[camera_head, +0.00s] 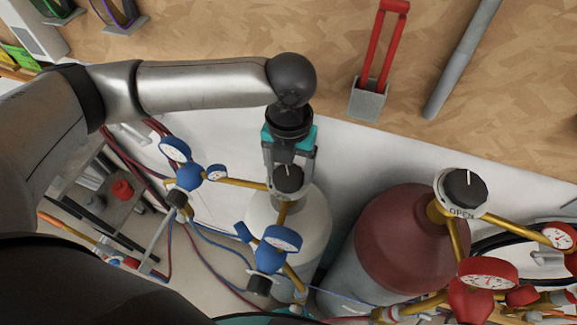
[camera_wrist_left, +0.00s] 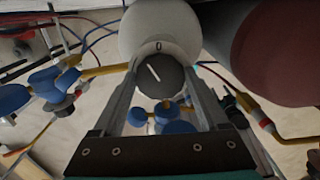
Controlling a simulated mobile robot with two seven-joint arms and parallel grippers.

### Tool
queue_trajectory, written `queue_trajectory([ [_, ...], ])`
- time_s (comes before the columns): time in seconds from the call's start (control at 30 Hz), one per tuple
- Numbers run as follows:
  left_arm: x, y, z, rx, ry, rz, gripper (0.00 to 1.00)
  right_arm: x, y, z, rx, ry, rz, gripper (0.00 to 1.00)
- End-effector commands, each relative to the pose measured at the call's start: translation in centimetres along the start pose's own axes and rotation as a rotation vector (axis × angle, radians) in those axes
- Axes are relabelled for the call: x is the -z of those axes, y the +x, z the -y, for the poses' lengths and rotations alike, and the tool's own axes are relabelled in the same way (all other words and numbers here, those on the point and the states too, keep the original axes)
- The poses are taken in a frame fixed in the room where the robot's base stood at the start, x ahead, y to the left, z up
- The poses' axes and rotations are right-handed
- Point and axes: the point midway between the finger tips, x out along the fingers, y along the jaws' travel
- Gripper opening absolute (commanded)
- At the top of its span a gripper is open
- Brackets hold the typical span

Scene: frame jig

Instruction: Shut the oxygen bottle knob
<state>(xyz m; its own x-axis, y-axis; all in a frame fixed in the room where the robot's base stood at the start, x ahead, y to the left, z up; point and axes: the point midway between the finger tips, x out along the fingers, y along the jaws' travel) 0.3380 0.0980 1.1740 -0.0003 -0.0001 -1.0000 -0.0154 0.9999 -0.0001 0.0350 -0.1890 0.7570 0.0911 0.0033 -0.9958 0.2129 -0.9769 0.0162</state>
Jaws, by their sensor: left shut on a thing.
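The white-topped bottle (camera_head: 310,222) with blue gauges stands in the middle of the head view; its top also shows in the left wrist view (camera_wrist_left: 160,22). Its black knob (camera_head: 288,181) carries a white pointer line, tilted in the left wrist view (camera_wrist_left: 158,80). A pale dial behind the knob shows an "O"; the rest of its lettering is hidden. My left gripper (camera_head: 289,172) comes down from above and is shut on the knob, one finger on each side. My right gripper is not in view.
A dark red bottle (camera_head: 405,235) stands right of it, with its own black knob (camera_head: 465,187) marked OPEN and red gauges (camera_head: 487,273). Blue gauges (camera_head: 278,240) and brass pipes crowd the held knob. Hoses hang at left. A wooden wall rises behind.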

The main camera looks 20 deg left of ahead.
Motion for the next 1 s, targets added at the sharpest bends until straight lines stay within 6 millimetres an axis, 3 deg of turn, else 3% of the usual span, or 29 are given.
queue_trajectory([
  [0.5,-0.1,-0.2,0.2,0.001,0.41,0.004,0.21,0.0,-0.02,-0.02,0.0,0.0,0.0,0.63],
  [1.0,-0.11,-0.22,0.23,0.001,0.537,0.006,0.21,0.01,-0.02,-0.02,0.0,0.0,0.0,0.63],
])
